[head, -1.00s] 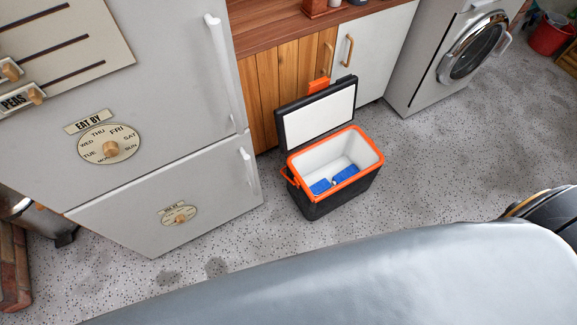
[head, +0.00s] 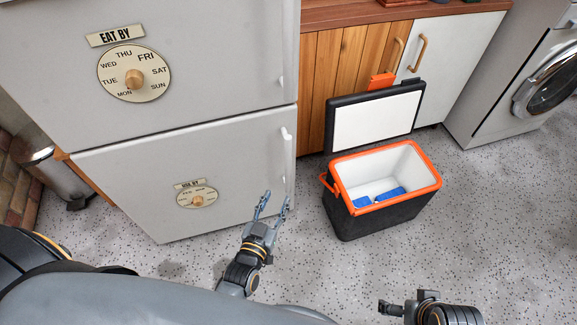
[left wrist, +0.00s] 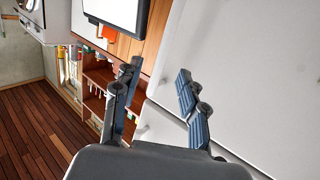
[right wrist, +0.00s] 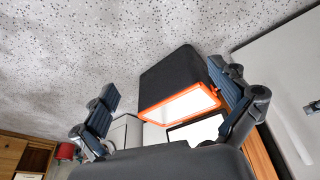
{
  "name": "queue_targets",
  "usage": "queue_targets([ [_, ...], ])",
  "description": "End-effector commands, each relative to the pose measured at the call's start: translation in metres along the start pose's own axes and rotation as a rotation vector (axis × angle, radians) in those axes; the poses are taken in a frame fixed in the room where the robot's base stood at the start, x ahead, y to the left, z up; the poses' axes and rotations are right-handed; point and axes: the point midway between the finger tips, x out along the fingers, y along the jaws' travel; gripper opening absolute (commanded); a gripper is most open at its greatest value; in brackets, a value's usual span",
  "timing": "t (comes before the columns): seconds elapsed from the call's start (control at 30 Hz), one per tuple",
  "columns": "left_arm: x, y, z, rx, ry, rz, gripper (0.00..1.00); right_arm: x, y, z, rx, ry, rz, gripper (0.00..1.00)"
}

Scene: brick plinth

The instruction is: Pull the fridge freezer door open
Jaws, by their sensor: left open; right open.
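The white freezer door (head: 130,185) is the lower door of the fridge freezer and looks shut. It carries a small round "use by" dial. Its upright white handle (head: 286,150) is near the door's right edge. My left gripper (head: 276,194) is open and empty, its fingers pointing up the picture just below the handle. Whether it touches anything is unclear. In the left wrist view the white doors lie behind and right of the open fingers (left wrist: 160,68). My right gripper (head: 388,308) is low at the right; the right wrist view shows it open and empty (right wrist: 162,75).
A black cooler (head: 375,221) with an orange rim, raised lid and blue packs inside stands on the floor right of the freezer. Wooden cabinets (head: 330,70) and a washing machine (head: 530,80) are behind. A metal bin (head: 60,180) stands left.

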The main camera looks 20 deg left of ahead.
Motion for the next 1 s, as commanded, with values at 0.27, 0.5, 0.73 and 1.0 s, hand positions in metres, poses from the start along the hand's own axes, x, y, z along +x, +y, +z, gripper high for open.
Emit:
queue_targets([
  [0.27, 0.011, -0.008, -0.029, -0.003, 0.116, -0.035, 0.42, -0.028, 0.001, 0.002, 0.002, 0.018, 0.003, 0.98],
  [0.5, 0.051, -0.010, -0.034, -0.004, 0.117, -0.035, 0.42, -0.025, 0.001, 0.004, 0.002, 0.020, 0.004, 0.98],
  [0.73, 0.102, -0.011, -0.038, -0.004, 0.114, -0.034, 0.42, -0.014, 0.001, 0.005, 0.002, 0.030, 0.003, 0.98],
  [1.0, 0.135, -0.012, -0.042, -0.003, 0.112, -0.034, 0.42, -0.010, -0.003, -0.028, -0.004, 0.175, -0.003, 0.98],
])
